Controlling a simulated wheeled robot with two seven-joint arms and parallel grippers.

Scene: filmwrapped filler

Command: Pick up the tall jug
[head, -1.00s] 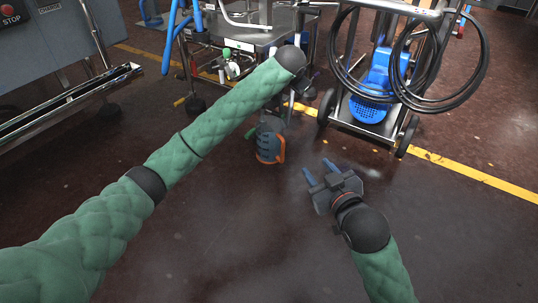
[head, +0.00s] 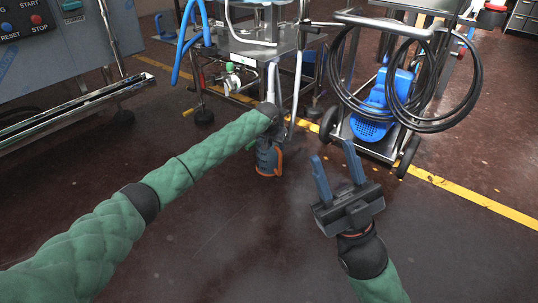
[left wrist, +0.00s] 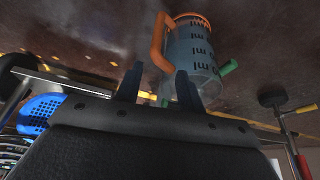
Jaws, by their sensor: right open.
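The tall jug (head: 268,160) is grey-blue with an orange handle and orange band, and stands on the dark floor in the middle of the head view. The wrist of my left arm partly covers its top. In the left wrist view the jug (left wrist: 195,52) shows dark markings and a green part, and appears upside down. My left gripper (left wrist: 158,78) is open, its fingers apart and pointing at the jug. One finger overlaps the jug's body, and the handle lies between the fingertips in the picture; contact cannot be told. My right gripper (head: 334,157) is open and empty, right of the jug.
A steel table (head: 255,45) with pipes stands just behind the jug. A trolley with a blue machine (head: 375,115) and black hoses is at the back right. A grey control cabinet (head: 50,50) is at the left. The front floor is clear.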

